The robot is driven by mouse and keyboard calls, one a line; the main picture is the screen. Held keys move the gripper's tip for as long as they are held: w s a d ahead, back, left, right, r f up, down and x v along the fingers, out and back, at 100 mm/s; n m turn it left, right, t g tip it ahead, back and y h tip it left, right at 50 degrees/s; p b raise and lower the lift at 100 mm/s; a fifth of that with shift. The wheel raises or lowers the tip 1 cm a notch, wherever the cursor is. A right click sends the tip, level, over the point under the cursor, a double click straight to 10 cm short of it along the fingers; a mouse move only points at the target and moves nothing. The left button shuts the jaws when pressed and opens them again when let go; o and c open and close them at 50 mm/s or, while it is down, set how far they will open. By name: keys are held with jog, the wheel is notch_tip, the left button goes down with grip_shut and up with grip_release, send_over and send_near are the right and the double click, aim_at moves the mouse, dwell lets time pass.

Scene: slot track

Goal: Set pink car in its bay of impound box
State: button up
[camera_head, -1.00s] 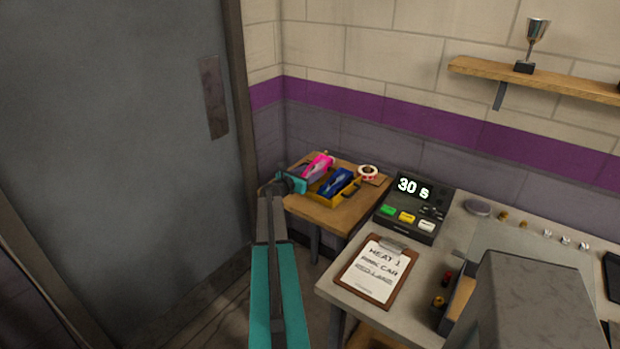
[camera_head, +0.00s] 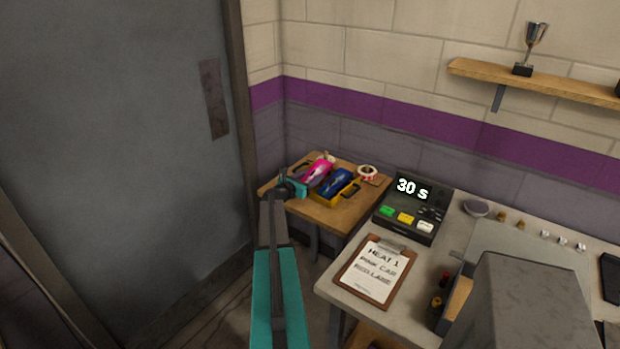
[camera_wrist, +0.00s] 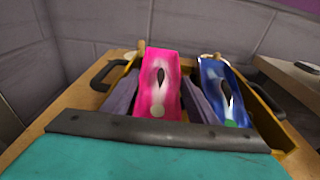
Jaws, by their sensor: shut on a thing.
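The pink car (camera_head: 319,171) is in my gripper (camera_head: 312,178), at the left bay of the yellow impound box (camera_head: 347,198). In the wrist view the pink car (camera_wrist: 158,82) lies lengthwise between my two grey fingers (camera_wrist: 160,92), which are shut on its sides. It sits beside the blue car and at about its height. Whether its underside touches the bay floor is hidden. The blue car (camera_head: 337,182) rests in the right bay; it also shows in the wrist view (camera_wrist: 217,88).
The box stands on a small wooden table (camera_head: 345,216) in the corner by a grey door (camera_head: 130,150). A red-and-white tape roll (camera_head: 368,172) lies behind it at right. A timer box (camera_head: 411,209) and a clipboard (camera_head: 375,270) are on the bench at right.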

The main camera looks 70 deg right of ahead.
aim_at(312, 177)
jog(key=shift+f, duration=0.1)
jog(key=o, duration=1.2)
jog(key=shift+w+a+f, duration=0.1)
jog(key=shift+w+a, duration=0.1)
jog(key=shift+a, duration=0.3)
jog(key=b+v, duration=0.1)
jog(key=v, duration=0.1)
jog(key=b+v, duration=0.1)
jog(key=v, duration=0.1)
jog(key=shift+s+a, duration=0.1)
jog(key=shift+s, duration=0.1)
jog(key=shift+b+v, duration=1.2)
jog(key=shift+v, duration=3.15)
